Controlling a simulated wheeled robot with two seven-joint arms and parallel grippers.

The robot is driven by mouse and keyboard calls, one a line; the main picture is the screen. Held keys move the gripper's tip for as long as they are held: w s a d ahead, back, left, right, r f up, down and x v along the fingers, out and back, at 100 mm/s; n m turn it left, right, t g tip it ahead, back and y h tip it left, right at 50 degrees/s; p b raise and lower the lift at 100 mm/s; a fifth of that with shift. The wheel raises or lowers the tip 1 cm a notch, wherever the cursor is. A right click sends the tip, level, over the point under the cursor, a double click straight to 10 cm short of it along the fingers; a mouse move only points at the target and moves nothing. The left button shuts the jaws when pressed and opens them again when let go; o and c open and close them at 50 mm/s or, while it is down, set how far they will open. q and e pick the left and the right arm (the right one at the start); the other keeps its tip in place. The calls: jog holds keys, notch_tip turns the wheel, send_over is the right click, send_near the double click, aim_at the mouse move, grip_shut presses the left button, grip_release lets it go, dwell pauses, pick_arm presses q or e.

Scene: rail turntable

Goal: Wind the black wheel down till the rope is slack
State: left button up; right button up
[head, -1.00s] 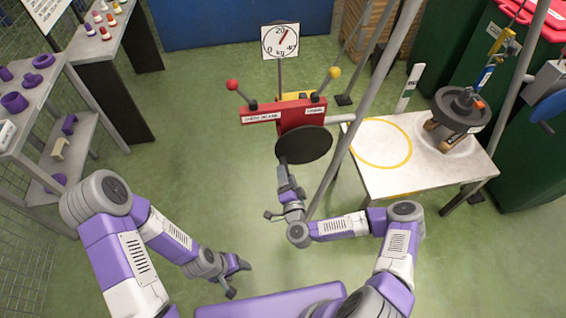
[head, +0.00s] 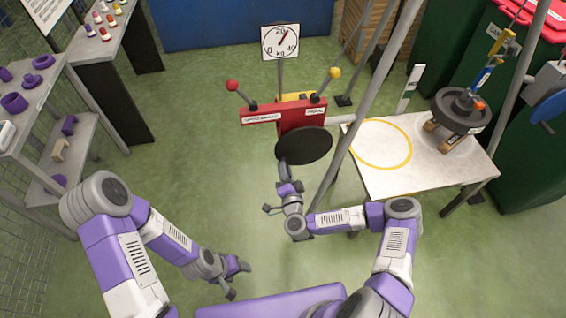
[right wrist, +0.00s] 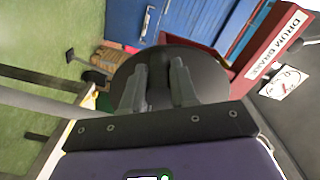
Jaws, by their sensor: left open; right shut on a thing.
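The black wheel (head: 304,147) is a flat disc on the near side of a red winch unit (head: 284,112). My right gripper (head: 282,170) is at its lower left edge. In the right wrist view the wheel (right wrist: 212,78) fills the middle, and my right gripper (right wrist: 157,82) is shut on a dark handle at its face. A dark grey round load (head: 458,109) sits on wooden blocks on the table, with a blue-and-yellow hook assembly (head: 490,68) above it. I cannot tell whether the rope is slack. My left gripper (head: 238,278) is open and empty, low over the floor.
A white table (head: 400,180) with a yellow ring stands at right. A dial (head: 280,42) marked in kg has its needle pointing up and right. Grey poles (head: 360,110) rise between winch and table. Shelves (head: 85,130) stand at left; green floor lies between.

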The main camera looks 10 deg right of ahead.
grip_shut()
jog(key=shift+d+f+n, duration=0.3)
jog(key=shift+f+n, duration=0.15)
jog(key=shift+n, duration=0.2)
jog(key=shift+d+f+n, duration=0.25)
jog(key=shift+f+n, duration=0.15)
jog(key=shift+n, duration=0.25)
jog(key=shift+d+f+n+p, duration=0.35)
jog(key=shift+d+f+n, duration=0.35)
jog(key=shift+n, duration=0.5)
